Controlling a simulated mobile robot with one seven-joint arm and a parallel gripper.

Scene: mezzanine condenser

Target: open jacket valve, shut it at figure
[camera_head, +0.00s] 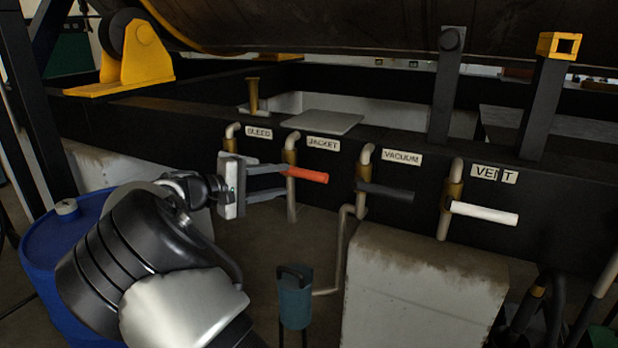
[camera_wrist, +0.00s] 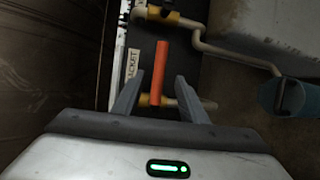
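The jacket valve has a brass body (camera_head: 291,150) on a pale pipe, below the JACKET label (camera_head: 323,143). Its red-orange lever (camera_head: 308,174) sticks out to the right, nearly level. My gripper (camera_head: 287,181) is at the lever's root end, fingers pointing right. In the wrist view my gripper (camera_wrist: 159,78) is open, with one finger on each side of the lever (camera_wrist: 162,60). Gaps show between the lever and both fingers in that view. The JACKET label (camera_wrist: 131,65) lies left of the lever there. No gauge or readout figure is legible.
The vacuum valve's dark lever (camera_head: 385,191) and the vent valve's white lever (camera_head: 484,213) stand to the right. The BLEED label (camera_head: 259,132) is left; its lever is not clearly visible. A teal container (camera_head: 295,303), a concrete block (camera_head: 420,295) and a blue drum (camera_head: 55,265) stand below.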

